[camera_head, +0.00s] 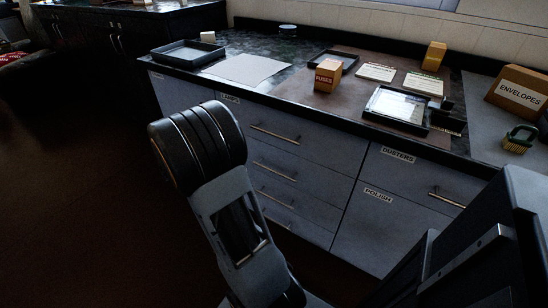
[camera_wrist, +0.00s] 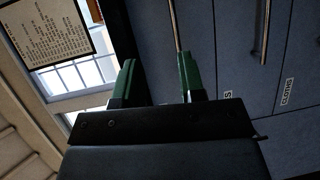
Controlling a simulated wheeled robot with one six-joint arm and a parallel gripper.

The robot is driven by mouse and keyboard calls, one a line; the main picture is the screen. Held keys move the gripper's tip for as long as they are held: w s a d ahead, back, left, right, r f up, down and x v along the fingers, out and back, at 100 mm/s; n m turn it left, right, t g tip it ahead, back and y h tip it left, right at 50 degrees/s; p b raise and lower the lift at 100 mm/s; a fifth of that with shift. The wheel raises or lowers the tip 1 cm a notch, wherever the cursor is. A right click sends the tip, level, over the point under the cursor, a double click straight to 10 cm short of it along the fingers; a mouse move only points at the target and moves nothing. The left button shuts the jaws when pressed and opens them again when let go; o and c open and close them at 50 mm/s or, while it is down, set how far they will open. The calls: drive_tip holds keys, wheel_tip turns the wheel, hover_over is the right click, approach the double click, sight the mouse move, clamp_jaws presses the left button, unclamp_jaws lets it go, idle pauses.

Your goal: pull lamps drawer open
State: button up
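A stack of grey drawers with bar handles stands under the counter in the head view. The top drawer (camera_head: 318,147) has a bar handle (camera_head: 274,133) and a small label (camera_head: 229,98) too partly hidden to read, so I cannot confirm it is the lamps drawer. My gripper (camera_wrist: 157,60) is open in the wrist view, with green fingers apart and nothing between them. A drawer handle (camera_wrist: 174,25) runs down to the right fingertip; whether they touch is unclear. A label ending in S (camera_wrist: 228,95) is partly hidden. My gripper is outside the head view.
A drawer labelled CLOTHS (camera_wrist: 287,95) lies beside it with its own handle (camera_wrist: 265,30). DUSTERS (camera_head: 398,155) and POLISH (camera_head: 378,195) fronts are at right. The counter holds a black tray (camera_head: 161,57), a FUSES box (camera_head: 327,76) and an ENVELOPES box (camera_head: 520,95). Floor at left is clear.

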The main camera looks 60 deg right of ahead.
sight(274, 135)
drive_tip(key=w+d+f+h+b, duration=0.2)
drive_tip(key=d+f+h+b, duration=0.15)
drive_tip(key=f, duration=0.35)
drive_tip(key=x, duration=0.4)
drive_tip(key=b+x, duration=0.1)
drive_tip(key=x, duration=0.4)
drive_tip(key=b+x, duration=0.1)
drive_tip(key=x, duration=0.3)
drive_tip(key=shift+w+d+r, duration=0.1)
drive_tip(key=shift+d+r, duration=0.25)
drive_tip(key=shift+d, duration=0.05)
drive_tip(key=shift+c, duration=0.5)
clamp_jaws()
